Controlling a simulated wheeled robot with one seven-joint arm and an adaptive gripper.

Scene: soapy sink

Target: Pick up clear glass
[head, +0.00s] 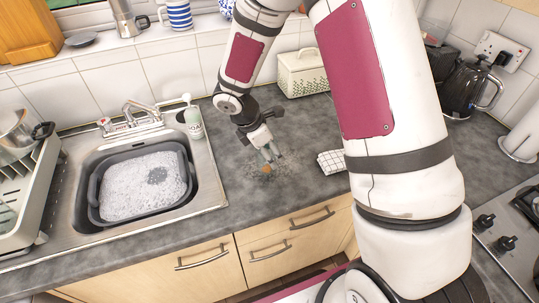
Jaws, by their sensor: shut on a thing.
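My gripper (268,153) is at the end of my arm, low over the grey worktop to the right of the sink, pointing down. It is shut on a small, partly see-through thing that I take to be the clear glass (266,170). Its lower part looks orange-brown. The fingers hide much of it, and its outline is too small to make out well. I cannot tell whether its base touches the worktop.
The sink (213,160) at left holds a grey basin (186,180) of suds. A soap bottle (193,122) stands at its back right corner. A checked cloth (331,161), cream bread bin (303,75) and black kettle (466,88) are right of the gripper.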

